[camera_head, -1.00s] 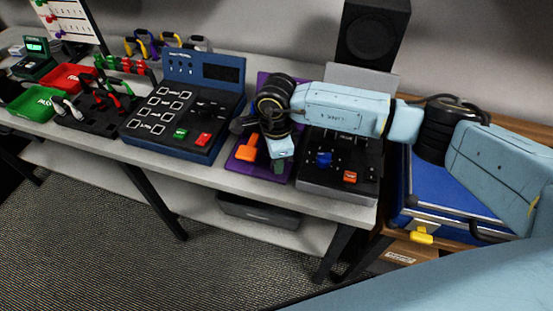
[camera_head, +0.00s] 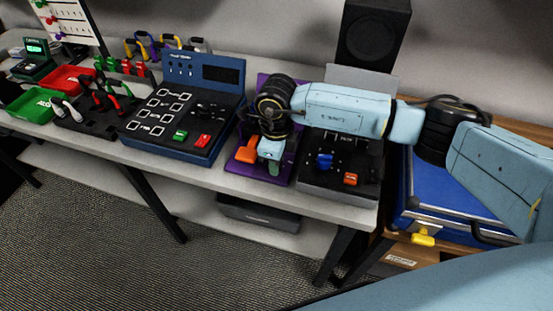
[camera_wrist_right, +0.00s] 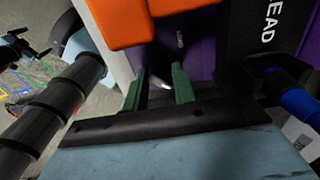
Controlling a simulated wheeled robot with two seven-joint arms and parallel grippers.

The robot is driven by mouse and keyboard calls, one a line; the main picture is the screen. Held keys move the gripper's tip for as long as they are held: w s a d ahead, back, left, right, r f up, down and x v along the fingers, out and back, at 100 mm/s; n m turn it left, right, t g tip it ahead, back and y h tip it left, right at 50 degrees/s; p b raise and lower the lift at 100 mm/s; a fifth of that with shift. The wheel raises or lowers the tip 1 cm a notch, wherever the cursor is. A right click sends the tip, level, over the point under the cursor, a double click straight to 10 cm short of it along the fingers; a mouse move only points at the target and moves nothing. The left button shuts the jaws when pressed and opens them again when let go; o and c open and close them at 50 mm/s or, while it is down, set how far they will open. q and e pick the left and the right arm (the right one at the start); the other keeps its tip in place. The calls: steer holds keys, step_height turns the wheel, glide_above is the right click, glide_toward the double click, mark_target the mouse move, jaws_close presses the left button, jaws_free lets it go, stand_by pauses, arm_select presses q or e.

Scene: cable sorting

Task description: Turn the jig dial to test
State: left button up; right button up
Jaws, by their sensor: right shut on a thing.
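The purple jig (camera_head: 238,168) stands on the bench, left of a dark grey box, with an orange handle (camera_head: 246,154) on its front left. My right gripper (camera_head: 274,167) reaches down onto the jig just right of the orange handle. In the right wrist view its two green fingers (camera_wrist_right: 160,87) are closed around a dark piece, which I take to be the jig dial (camera_wrist_right: 167,68); a small pale mark shows on it. The fingers and shadow hide most of the dial, and I cannot read its setting. My left gripper is in neither view.
The dark grey box (camera_head: 312,180) with blue and orange controls is close on the right. A blue panel unit (camera_head: 205,152) with green and red buttons stands on the left. The orange handle (camera_wrist_right: 122,22) is close in front of the fingers. A black speaker (camera_head: 372,35) stands behind.

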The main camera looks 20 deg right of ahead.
stand_by(0.3)
steer(key=o, duration=1)
steer(key=shift+r, duration=0.1)
step_height(320, 180, up, 13)
steer(key=shift+r, duration=0.15)
